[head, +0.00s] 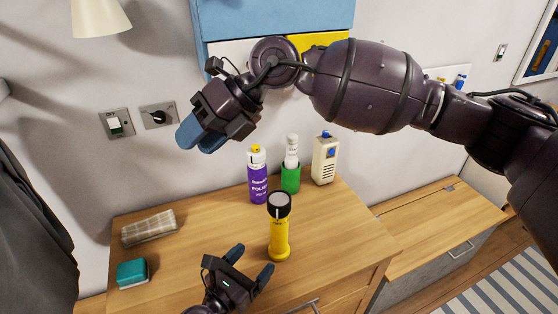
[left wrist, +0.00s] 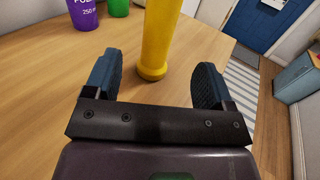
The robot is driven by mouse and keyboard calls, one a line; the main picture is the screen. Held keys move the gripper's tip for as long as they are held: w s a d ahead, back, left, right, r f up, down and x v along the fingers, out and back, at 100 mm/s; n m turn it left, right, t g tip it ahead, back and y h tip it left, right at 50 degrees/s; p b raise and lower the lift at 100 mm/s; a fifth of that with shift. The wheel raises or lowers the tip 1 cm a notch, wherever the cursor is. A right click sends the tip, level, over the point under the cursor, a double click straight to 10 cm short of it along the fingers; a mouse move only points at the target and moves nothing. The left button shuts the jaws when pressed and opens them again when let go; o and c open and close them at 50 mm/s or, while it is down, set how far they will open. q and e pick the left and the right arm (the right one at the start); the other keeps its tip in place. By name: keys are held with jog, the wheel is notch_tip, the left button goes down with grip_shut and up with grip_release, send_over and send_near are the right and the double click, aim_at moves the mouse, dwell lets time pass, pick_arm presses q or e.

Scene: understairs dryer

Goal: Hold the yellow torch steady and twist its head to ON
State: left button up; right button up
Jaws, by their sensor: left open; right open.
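The yellow torch (head: 279,237) stands upright on the wooden cabinet top, its black head (head: 279,206) with a grey lens facing up. A small mark shows below the head, too small to read. My left gripper (head: 250,264) is open at the torch's lower left, fingers pointing towards its lower body. In the left wrist view, the torch's yellow body (left wrist: 158,40) is lined up with the gap between the open fingers (left wrist: 153,80), with no contact visible. My right gripper (head: 198,139) is open and empty, up near the wall, above and left of the torch.
The wooden top (head: 205,235) between cloth and torch is clear.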

aim_at(274, 237)
jog(key=w+d+f+m+t+h, duration=0.1)
jog(key=d+f+h, duration=0.2)
jog(key=d, duration=0.1)
jog(key=w+d+f+m+t+h, duration=0.1)
jog(key=w+d+f+h, duration=0.1)
jog(key=d+f+h, duration=0.1)
jog(key=w+d+f+t+h, duration=0.1)
jog(key=w+d+f+h, duration=0.1)
jog(key=d+h, duration=0.1)
jog(key=shift+w+d+f+m, duration=0.1)
jog(key=shift+d+f+m, duration=0.1)
jog(key=shift+d, duration=0.25)
jog(key=shift+d+f+m, duration=0.2)
jog(key=shift+d, duration=0.25)
jog(key=shift+d+m+h, duration=0.3)
jog(key=shift+d, duration=0.1)
pick_arm(q)
jog(key=x, duration=1)
jog(key=shift+w+d, duration=0.25)
jog(key=shift+w, duration=0.1)
